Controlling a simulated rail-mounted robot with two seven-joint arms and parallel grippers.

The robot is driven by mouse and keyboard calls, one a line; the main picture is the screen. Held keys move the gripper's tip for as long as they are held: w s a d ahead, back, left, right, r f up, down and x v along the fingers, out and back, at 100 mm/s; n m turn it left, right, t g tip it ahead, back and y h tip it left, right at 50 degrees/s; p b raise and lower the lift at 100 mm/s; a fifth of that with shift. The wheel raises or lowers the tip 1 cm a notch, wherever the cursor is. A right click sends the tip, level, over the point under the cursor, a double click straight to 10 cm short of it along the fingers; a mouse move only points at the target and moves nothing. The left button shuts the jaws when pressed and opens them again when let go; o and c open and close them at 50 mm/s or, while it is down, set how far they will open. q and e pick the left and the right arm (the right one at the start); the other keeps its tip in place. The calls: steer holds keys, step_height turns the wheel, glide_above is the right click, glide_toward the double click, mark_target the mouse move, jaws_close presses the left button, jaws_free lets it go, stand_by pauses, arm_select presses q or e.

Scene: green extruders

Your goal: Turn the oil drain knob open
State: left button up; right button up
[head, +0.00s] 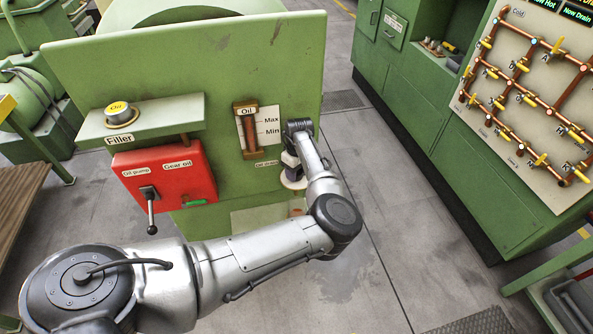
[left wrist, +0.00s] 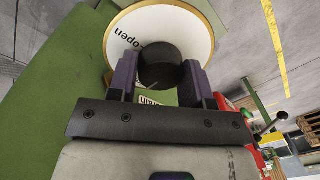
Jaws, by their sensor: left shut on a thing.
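The oil drain knob (left wrist: 161,66) is a black round knob in front of a white dial (left wrist: 195,25) with a yellow rim and the word "open" on it. My left gripper (left wrist: 160,78) has its two dark fingers on either side of the knob and is shut on it. In the head view the left gripper (head: 291,165) is at the lower right of the green machine panel (head: 225,55). The white dial shows only as a small part there, and the arm hides the knob. The knob's pointer cannot be made out. My right gripper is in neither view.
Left of the gripper, the panel carries the oil gauge (head: 248,130) and a red pump box (head: 165,175) with a black lever. The filler shelf (head: 140,120) juts out above the box. A green cabinet (head: 440,120) stands at right, with open floor between.

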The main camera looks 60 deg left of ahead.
arm_select(q)
steer(key=shift+r+p, duration=0.15)
steer(key=shift+p, duration=0.35)
steer(key=m+p, duration=0.1)
steer(key=p, duration=0.1)
steer(key=m+p, duration=0.2)
steer(key=p, duration=0.1)
steer(key=m+p, duration=0.2)
steer(key=p, duration=0.1)
steer(key=shift+r, duration=0.25)
steer(key=m+p, duration=0.7)
steer(key=p, duration=0.1)
steer(key=shift+s+f+y, duration=0.1)
steer(key=shift+f+y, duration=0.05)
steer(key=shift+y, duration=0.25)
steer(key=m+p, duration=0.3)
steer(key=m, duration=0.1)
steer(key=shift+f, duration=0.1)
steer(key=shift+d+f+m+t+p, duration=0.1)
steer(key=shift+m+t+p, duration=0.2)
steer(key=shift+m+p, duration=0.55)
steer(key=shift+m, duration=0.25)
steer(key=o, duration=0.9)
